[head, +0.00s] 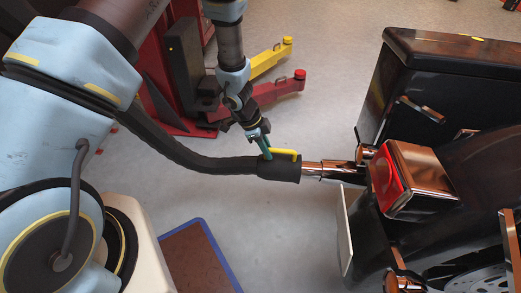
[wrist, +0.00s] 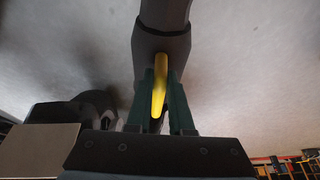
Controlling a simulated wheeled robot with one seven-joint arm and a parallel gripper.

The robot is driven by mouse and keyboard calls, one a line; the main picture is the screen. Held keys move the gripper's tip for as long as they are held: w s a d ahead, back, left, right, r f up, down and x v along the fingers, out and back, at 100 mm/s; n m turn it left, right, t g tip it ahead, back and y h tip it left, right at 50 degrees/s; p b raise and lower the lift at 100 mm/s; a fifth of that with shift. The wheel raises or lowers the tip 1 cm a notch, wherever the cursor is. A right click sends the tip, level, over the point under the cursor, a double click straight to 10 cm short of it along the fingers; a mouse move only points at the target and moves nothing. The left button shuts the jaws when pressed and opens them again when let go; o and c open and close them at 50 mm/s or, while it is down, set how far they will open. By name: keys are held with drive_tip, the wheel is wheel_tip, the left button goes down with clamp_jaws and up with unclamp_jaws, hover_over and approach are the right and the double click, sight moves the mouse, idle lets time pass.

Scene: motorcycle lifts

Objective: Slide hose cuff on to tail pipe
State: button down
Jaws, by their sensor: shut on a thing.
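The black hose cuff (head: 279,170) is at the end of a dark hose, roughly level, in the middle of the head view. Its right end meets the chrome tail pipe (head: 332,171), in line with it; how far the cuff is over the pipe, if at all, I cannot tell. My gripper (head: 265,152) is above the cuff, shut on its yellow handle (head: 284,152). In the wrist view the yellow handle (wrist: 159,86) stands between the two dark green fingers, with the grey cuff (wrist: 161,46) just beyond. The tail pipe is not visible there.
The dark hose (head: 185,153) runs back to the upper left. A black motorcycle with a red tail light (head: 384,178) and pale plate (head: 345,232) stands right. A red lift with yellow (head: 270,57) and red arms is behind my gripper. A blue-edged brown platform (head: 198,262) lies below.

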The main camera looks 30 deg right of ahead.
sight(286, 150)
drive_tip(key=shift+s+d, duration=0.85)
drive_tip(key=shift+d, duration=0.2)
drive_tip(key=shift+s+d+r, duration=0.15)
drive_tip(key=shift+d+r, duration=0.05)
drive_tip(key=shift+d, duration=0.05)
drive_tip(key=shift+s+d+f+p, duration=0.15)
drive_tip(key=shift+s+d+p, duration=0.75)
drive_tip(key=shift+d+p, duration=0.25)
drive_tip(key=c, duration=0.7)
unclamp_jaws()
drive_tip(key=shift+a, duration=0.1)
